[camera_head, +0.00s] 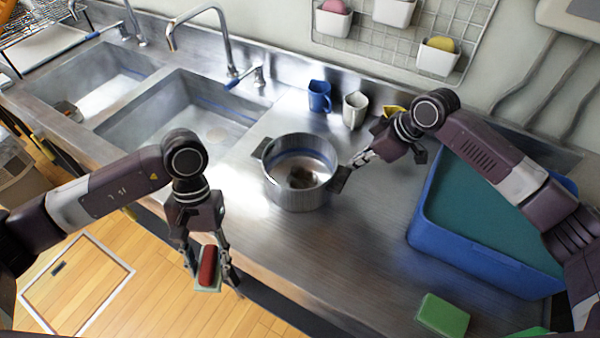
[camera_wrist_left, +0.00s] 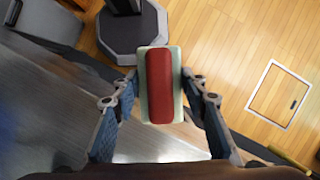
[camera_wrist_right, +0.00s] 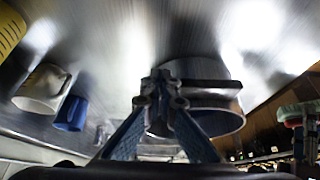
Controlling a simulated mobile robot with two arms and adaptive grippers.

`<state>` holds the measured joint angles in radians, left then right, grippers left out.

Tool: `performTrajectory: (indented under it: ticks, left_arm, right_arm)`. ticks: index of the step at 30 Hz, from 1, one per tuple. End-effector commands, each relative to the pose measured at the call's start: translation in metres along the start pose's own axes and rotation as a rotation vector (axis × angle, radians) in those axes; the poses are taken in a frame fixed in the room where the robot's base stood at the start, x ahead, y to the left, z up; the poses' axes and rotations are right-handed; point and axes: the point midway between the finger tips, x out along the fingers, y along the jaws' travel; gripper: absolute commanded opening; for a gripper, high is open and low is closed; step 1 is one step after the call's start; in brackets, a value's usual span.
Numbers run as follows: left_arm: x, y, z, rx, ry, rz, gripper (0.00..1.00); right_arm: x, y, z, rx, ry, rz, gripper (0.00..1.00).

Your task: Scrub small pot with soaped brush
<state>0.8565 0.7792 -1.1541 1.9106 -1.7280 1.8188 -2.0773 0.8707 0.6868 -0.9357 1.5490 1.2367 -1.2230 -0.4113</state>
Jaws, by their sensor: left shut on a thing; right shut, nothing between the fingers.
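The small metal pot (camera_head: 298,198) stands upright on the steel counter, with a dark brown patch on its inside bottom. It also shows in the right wrist view (camera_wrist_right: 228,120). My left gripper (camera_head: 208,284) is shut on a brush with a red handle (camera_head: 207,266) and a pale green base, held left of and in front of the pot, near the counter's front edge. The brush fills the middle of the left wrist view (camera_wrist_left: 160,85). My right gripper (camera_head: 360,161) is shut and empty beside the pot's right handle (camera_head: 340,180); whether it touches the handle is unclear.
A blue mug (camera_head: 319,96), a white mug (camera_head: 355,110) and a yellow item (camera_head: 394,111) stand behind the pot. A blue bin (camera_head: 470,270) is at right, a green sponge (camera_head: 442,315) at front right. Sink basins (camera_head: 180,115) lie left. Counter between pot and sponge is clear.

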Motion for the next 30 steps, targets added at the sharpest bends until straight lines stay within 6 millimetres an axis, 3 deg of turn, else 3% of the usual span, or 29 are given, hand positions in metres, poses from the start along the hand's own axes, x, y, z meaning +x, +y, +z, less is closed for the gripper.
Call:
performTrajectory:
  ticks: [30]
  left_arm:
    - [-0.0012,0.0031,-0.0048,-0.020,0.001,0.009,0.21]
  right_arm:
    - [0.0067,0.0000,0.0036,0.000,0.000,0.000,0.00]
